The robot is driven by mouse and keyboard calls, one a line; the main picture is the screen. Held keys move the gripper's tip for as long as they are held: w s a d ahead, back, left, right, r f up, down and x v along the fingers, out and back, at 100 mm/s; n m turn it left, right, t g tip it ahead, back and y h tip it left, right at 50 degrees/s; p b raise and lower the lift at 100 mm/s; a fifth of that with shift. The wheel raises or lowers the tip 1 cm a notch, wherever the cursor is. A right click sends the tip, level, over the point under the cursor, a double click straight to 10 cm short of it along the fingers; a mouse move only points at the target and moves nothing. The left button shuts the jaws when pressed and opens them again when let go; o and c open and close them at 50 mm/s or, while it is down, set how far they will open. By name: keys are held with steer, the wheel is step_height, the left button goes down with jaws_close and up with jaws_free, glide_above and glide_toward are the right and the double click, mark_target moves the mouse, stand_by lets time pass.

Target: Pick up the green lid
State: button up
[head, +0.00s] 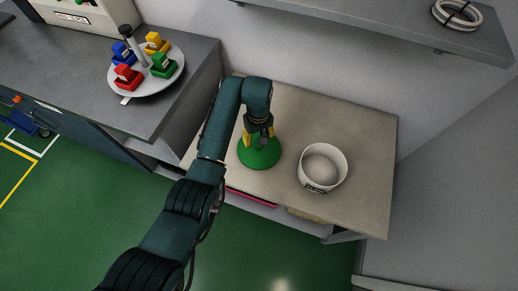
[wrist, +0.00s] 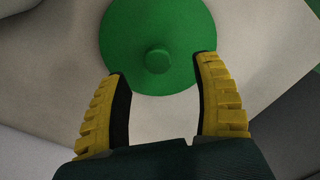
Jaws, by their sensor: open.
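The green lid (head: 259,155) is a round disc lying on the beige table, left of a white tub (head: 336,153). In the wrist view the green lid (wrist: 130,40) shows a small round knob (wrist: 158,60) at its middle. My gripper (head: 259,137) is over the lid in the head view and hides part of it. In the wrist view my gripper (wrist: 163,65) has its yellow fingers spread wide, with the knob between and slightly beyond the tips. Nothing is held. The exact height of the fingertips above the lid cannot be told.
The beige table (head: 375,130) is clear behind the tub. A grey counter (head: 75,75) at the left holds a round tray (head: 150,91) with red, blue, yellow and green pieces. A grey shelf (head: 385,22) with coiled cable (head: 457,14) overhangs the back right.

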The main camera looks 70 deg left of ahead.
mark_target(259, 147)
steer(key=f+b, duration=0.1)
steer(key=f, duration=0.1)
steer(key=f+b, duration=0.1)
steer(key=f, duration=0.2)
steer(key=shift+w+a+f, duration=0.15)
steer(key=shift+w+f, duration=0.05)
steer(key=shift+f, duration=0.15)
jaws_close()
